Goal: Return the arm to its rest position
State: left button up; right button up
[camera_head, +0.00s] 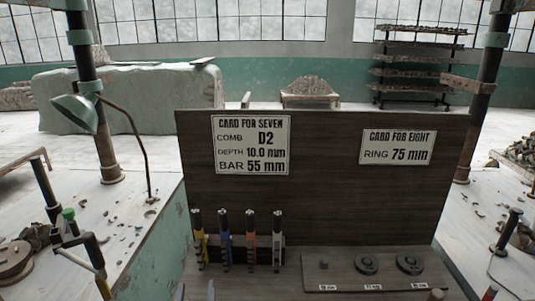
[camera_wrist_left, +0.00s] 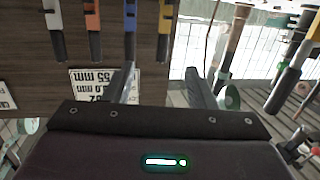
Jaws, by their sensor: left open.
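The upright tools in front of the dark board have yellow (camera_head: 199,240), blue (camera_head: 224,241), orange (camera_head: 250,241) and pale grey (camera_head: 277,241) parts. They also show at the top of the wrist view, apart from the fingers. I cannot make out my right gripper.
A dark board (camera_head: 320,205) stands upright with two cards, one for seven (camera_head: 251,145) and one for eight (camera_head: 398,147). A low plinth (camera_head: 340,281) at right bears a small peg and two dark discs. Black posts and trimmings-strewn tables flank the board.

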pick_arm(q)
jog(key=s+f+m+g+h, duration=0.1)
jog(key=s+f+g, duration=0.1)
jog(key=s+f+g+h, duration=0.1)
jog(key=s+f+g, duration=0.1)
jog(key=s, duration=0.1)
jog(key=s+f+m+g+h, duration=0.1)
jog(key=s+f+g, duration=0.1)
jog(key=f+g, duration=0.1)
jog(key=shift+s+a+m+h, duration=0.25)
jog(key=shift+s+m+h, duration=0.05)
jog(key=shift+s, duration=0.1)
jog(key=s+a+f+m+g, duration=0.1)
jog(key=s+a+g, duration=0.2)
jog(key=s+g, duration=0.55)
jog(key=s+f, duration=0.3)
jog(key=f, duration=1.4)
jog(key=s+f, duration=0.4)
jog(key=f, duration=1.2)
jog(key=s+a+f, duration=0.2)
jog(key=s+f, duration=0.5)
jog(key=s, duration=0.2)
jog(key=s+a+f+y, duration=0.1)
jog(key=s+f, duration=0.7)
jog(key=s, duration=0.1)
jog(key=shift+a+f+m, duration=0.3)
jog(key=shift+a+m, duration=0.1)
